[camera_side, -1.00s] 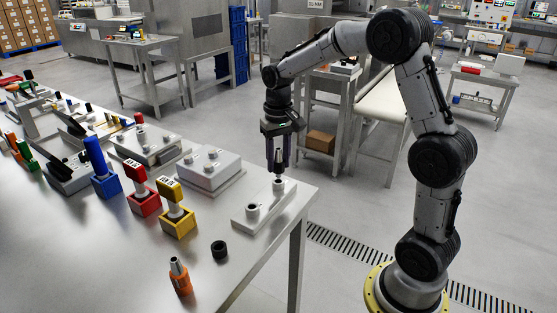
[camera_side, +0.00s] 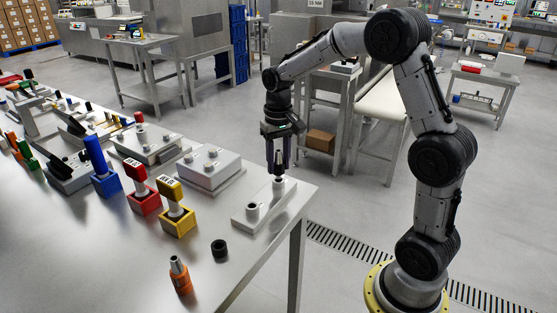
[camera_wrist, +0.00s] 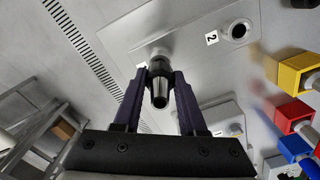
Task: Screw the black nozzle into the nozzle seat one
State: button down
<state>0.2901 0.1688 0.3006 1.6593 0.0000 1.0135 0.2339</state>
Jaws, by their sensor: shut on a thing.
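My gripper (camera_side: 278,170) is shut on the black nozzle (camera_side: 278,160), which stands upright between its two fingers. In the wrist view the nozzle (camera_wrist: 159,90) sits between the fingertips, dark with a lighter band. The nozzle's lower end is at the top of nozzle seat one (camera_side: 278,186), a short pale cylinder at the far end of a grey plate (camera_side: 262,217). I cannot tell how deep it sits in the seat. In the wrist view seat one (camera_wrist: 159,52) is partly hidden behind the nozzle. A second, empty seat (camera_side: 252,210) is on the same plate; label 2 is beside it (camera_wrist: 237,30).
An orange nozzle (camera_side: 180,275) and a black ring (camera_side: 219,249) stand on the table near its front edge. Yellow (camera_side: 178,222), red (camera_side: 146,203) and blue (camera_side: 106,185) holders stand left of the plate. A grey box (camera_side: 210,170) is behind it.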

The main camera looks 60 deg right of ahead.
aim_at(278, 151)
jog(key=shift+f, duration=0.9)
dwell(0.7)
jog(key=shift+c, duration=0.7)
grip_release()
jog(key=shift+r, duration=0.1)
dwell(0.4)
jog(key=shift+r, duration=3.5)
